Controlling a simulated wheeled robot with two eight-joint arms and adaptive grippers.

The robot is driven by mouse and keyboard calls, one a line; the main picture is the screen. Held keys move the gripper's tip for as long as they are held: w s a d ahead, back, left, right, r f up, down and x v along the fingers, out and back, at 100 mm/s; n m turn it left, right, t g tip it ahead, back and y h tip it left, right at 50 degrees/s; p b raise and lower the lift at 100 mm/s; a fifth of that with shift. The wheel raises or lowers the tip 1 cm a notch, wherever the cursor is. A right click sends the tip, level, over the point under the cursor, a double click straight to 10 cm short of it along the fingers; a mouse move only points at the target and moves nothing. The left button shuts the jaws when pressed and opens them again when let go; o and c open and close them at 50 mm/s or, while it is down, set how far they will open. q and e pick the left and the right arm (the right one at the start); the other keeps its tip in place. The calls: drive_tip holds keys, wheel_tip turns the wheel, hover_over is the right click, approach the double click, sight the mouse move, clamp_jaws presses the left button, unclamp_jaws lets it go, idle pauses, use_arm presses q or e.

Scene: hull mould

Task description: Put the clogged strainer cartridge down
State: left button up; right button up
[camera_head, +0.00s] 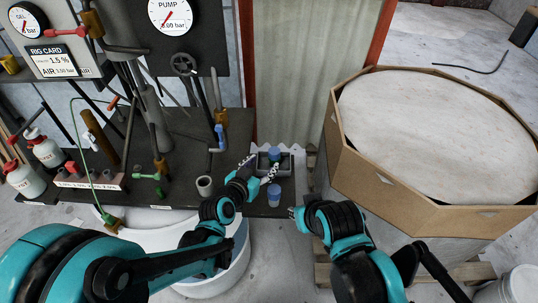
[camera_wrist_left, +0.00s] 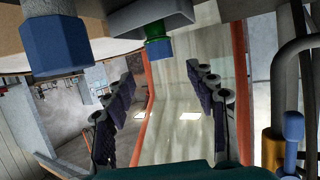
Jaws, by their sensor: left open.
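Two blue-capped cartridges show in the head view. One cartridge (camera_head: 275,154) stands in a small dark tray (camera_head: 287,163) at the bench's right end; the other cartridge (camera_head: 274,196) stands on the bench by its front edge. I cannot tell which is the clogged one. My left gripper (camera_head: 262,171) is open and empty beside them, its fingers spread. In the left wrist view, a blue cartridge (camera_wrist_left: 55,42) is at the upper left and a green-and-blue one (camera_wrist_left: 158,46) is at top middle, both outside the open fingers. My right gripper (camera_head: 296,214) is right of the bench; its fingers are unclear.
The dark bench (camera_head: 160,186) carries pipes, a grey cup (camera_head: 205,185) and red-capped bottles (camera_head: 45,149). A white tub (camera_head: 238,264) is below its front edge. A large wooden-sided mould (camera_head: 435,110) stands to the right.

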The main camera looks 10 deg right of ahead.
use_arm(q)
drive_tip(key=s+a+n+g+y, duration=0.1)
drive_tip(key=s+a+n+y, duration=0.1)
drive_tip(key=s+a, duration=0.4)
drive_tip(key=s+a+r+n+g+y, duration=0.1)
drive_tip(key=s+a+n+y, duration=0.2)
drive_tip(key=a, duration=1)
drive_tip(key=s+a+r+n+g+y, duration=0.1)
drive_tip(key=s+a+n+y, duration=0.1)
drive_tip(key=s+a, duration=0.7)
drive_tip(key=shift+s+a+n+g+y, duration=0.3)
drive_tip(key=shift+s+a+g+y, duration=0.1)
drive_tip(key=shift+a+y, duration=0.45)
